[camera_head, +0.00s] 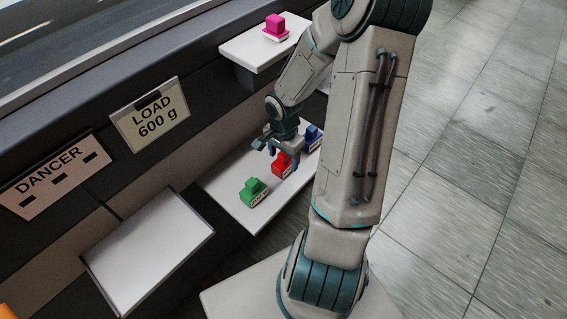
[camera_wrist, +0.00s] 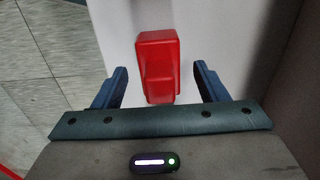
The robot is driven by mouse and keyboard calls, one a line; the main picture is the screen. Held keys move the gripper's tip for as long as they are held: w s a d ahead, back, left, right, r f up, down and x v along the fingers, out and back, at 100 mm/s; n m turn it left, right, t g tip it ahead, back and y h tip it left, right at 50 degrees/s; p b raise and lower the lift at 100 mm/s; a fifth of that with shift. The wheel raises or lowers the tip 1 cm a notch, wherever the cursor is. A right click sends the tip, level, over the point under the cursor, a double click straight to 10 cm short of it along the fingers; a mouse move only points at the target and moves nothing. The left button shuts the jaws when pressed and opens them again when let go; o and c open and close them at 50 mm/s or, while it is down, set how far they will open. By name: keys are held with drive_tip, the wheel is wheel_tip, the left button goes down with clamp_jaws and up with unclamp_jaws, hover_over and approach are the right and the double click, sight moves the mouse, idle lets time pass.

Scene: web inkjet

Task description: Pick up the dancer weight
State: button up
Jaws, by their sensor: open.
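Several coloured weights stand on a white shelf (camera_head: 226,191) in the head view. The green weight (camera_head: 252,190) is nearest, with a white label whose print is too small to read. The red weight (camera_head: 281,164) is behind it, and the blue weight (camera_head: 312,135) is farther back, partly hidden by my arm. My gripper (camera_head: 271,145) is open just above the red weight. In the wrist view, the red weight (camera_wrist: 158,62) lies between the two open fingers of my gripper (camera_wrist: 162,88), with a gap on both sides. Which weight is the dancer weight cannot be read.
A pink weight (camera_head: 276,24) stands on a higher white shelf (camera_head: 250,45). An empty white platform (camera_head: 150,255) is at the lower left. A "DANCER" sign (camera_head: 52,178) and a "LOAD 600 g" sign (camera_head: 150,115) hang on the dark machine side. Open tiled floor (camera_head: 470,150) is at the right.

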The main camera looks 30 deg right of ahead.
drive_tip(key=shift+f, duration=0.35)
drive_tip(key=shift+c, duration=0.3)
drive_tip(key=c, duration=1.3)
drive_tip(key=shift+r, duration=0.1)
